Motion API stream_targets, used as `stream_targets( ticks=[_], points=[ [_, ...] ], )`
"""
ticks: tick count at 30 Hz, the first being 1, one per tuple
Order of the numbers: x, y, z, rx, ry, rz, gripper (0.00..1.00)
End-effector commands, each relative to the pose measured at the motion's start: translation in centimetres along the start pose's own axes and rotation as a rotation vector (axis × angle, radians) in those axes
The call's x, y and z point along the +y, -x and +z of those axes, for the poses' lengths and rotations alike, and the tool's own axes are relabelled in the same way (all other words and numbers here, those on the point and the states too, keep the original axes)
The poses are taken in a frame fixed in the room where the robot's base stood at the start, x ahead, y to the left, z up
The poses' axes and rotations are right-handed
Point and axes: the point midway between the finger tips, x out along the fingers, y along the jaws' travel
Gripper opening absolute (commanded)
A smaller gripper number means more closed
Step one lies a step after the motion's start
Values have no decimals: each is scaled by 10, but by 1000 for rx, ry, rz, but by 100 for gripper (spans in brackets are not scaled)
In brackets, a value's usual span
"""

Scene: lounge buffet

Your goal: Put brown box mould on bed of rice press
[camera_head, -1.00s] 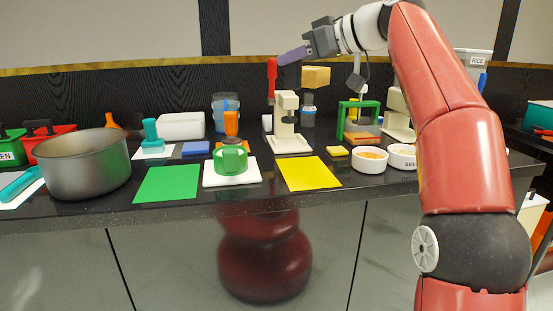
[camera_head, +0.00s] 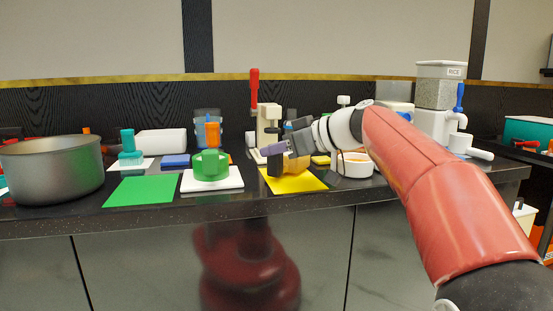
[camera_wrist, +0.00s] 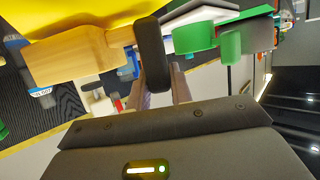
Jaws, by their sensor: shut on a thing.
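The brown box mould (camera_head: 292,168) is a light brown block in my gripper (camera_head: 270,149). It hangs low over the yellow mat (camera_head: 305,184); I cannot tell whether it touches the mat. In the wrist view the mould (camera_wrist: 70,56) shows at the upper left, beside my purple fingers (camera_wrist: 160,92), which are shut. The rice press (camera_head: 268,118) is a cream stand with a red upright handle, just behind my gripper. Its bed is mostly hidden by my gripper and the mould.
A green mat (camera_head: 142,191) and a grey pot (camera_head: 52,170) are farther left. A white bowl (camera_head: 355,166) stands to the right, and a rice dispenser (camera_head: 437,100) farther right.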

Motion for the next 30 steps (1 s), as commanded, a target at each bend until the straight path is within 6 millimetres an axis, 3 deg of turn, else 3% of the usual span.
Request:
stream_targets(
  ticks=[13, 14, 18, 30],
  points=[
    [0, -4, 11, 2, 1, 2, 0],
    [0, -4, 11, 1, 0, 1, 23],
    [0, -4, 10, 1, 0, 1, 41],
    [0, 1, 7, 1, 0, 2, 43]
  ],
)
